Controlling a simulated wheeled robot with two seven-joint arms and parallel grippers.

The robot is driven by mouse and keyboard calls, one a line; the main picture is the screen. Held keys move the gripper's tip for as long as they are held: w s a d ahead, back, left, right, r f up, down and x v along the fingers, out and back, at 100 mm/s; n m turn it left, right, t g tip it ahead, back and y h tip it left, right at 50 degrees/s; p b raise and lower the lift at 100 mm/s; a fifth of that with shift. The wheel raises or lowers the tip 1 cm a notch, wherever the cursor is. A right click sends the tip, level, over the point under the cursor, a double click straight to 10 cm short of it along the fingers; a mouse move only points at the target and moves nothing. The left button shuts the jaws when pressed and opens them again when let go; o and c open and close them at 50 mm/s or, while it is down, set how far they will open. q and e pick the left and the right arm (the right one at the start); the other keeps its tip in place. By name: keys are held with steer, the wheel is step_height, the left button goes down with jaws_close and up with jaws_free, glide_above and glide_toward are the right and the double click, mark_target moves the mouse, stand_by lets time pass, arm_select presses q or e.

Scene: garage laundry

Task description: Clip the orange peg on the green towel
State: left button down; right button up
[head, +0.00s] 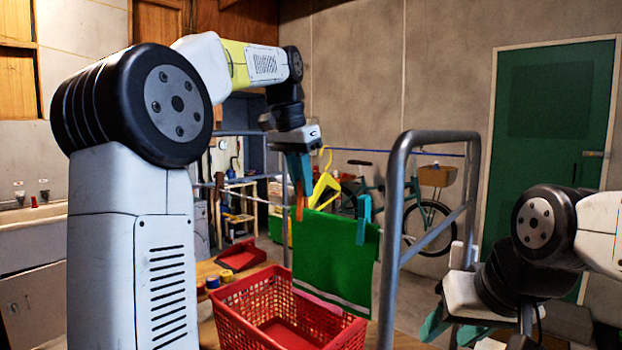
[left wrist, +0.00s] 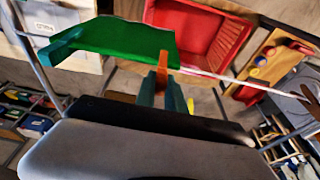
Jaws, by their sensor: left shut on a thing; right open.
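The green towel (head: 335,262) hangs from the line beside the grey rack frame. A blue-teal peg (head: 363,220) sits at its upper right. The orange peg (head: 299,203) is at the towel's top left corner, pointing down. My left gripper (head: 298,172) is shut on it from above. In the left wrist view, the orange peg (left wrist: 163,62) between my fingers (left wrist: 162,88) overlaps the end of the towel (left wrist: 120,40). I cannot tell whether its jaws straddle the cloth. My right gripper (head: 452,332) is open and low at the right, away from the towel.
A red basket (head: 262,305) stands below the towel, left of it. A yellow hanger (head: 325,187) hangs behind my left fingers. The grey rack post (head: 392,245) rises just right of the towel. A bicycle (head: 425,215) and green door (head: 550,140) are farther back.

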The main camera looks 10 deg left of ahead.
arm_select(q)
steer(key=shift+f, duration=0.75)
steer(key=c, duration=1.3)
jaws_free()
steer(key=shift+c, duration=0.2)
steer(key=v, duration=0.7)
steer(key=s+a+f+n+t, duration=0.1)
steer(key=s+f+n+t, duration=0.2)
steer(key=s+f, duration=1.8)
steer(key=f+n, duration=0.1)
steer(key=n, duration=0.2)
steer(key=shift+s+a+f+t+h, duration=0.15)
steer(key=shift+a+f+t+h, duration=0.15)
steer(key=shift+a, duration=0.1)
